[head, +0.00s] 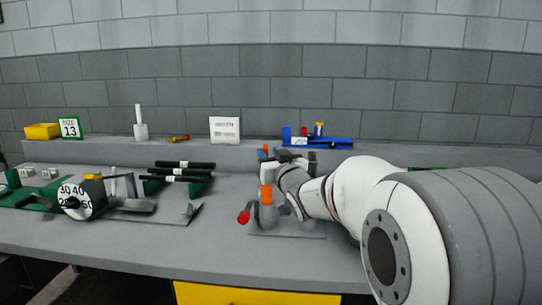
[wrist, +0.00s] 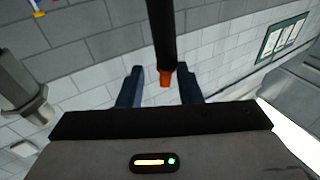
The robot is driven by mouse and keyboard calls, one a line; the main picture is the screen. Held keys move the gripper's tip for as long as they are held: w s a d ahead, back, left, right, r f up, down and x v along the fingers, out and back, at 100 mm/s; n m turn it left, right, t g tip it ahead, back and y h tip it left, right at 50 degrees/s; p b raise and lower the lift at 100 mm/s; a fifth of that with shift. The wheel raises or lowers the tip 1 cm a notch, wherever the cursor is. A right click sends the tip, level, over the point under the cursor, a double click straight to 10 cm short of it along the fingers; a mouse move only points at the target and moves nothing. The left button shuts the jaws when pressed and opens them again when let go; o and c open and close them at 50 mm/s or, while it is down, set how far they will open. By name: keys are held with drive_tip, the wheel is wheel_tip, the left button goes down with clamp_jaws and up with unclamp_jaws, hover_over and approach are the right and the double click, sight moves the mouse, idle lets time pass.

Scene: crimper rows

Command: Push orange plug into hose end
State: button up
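In the wrist view, a black hose (wrist: 164,35) comes down from the top edge. The orange plug (wrist: 165,78) shows at its lower end, between my fingers; how deep it sits in the hose cannot be told. My gripper (wrist: 160,76) has its two dark fingers apart, with a visible gap on each side of the plug. In the head view, my gripper is over the grey bench fixture, partly hidden by my arm. That fixture has an orange part (head: 266,194) and a red-tipped handle (head: 243,217). The plug cannot be clearly picked out there.
Black hoses (head: 184,165) lie on a green rack to the left. A numbered dial (head: 76,199) stands farther left. The back ledge holds a yellow bin (head: 42,131), a size 13 sign (head: 70,127), a white card (head: 225,129) and a blue tray (head: 325,142).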

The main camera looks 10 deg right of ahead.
drive_tip(key=shift+o, duration=1)
drive_tip(key=shift+f, duration=0.25)
drive_tip(key=v, duration=0.7)
drive_tip(key=shift+s, duration=0.35)
drive_tip(key=shift+d+p, duration=0.1)
drive_tip(key=shift+p, duration=0.25)
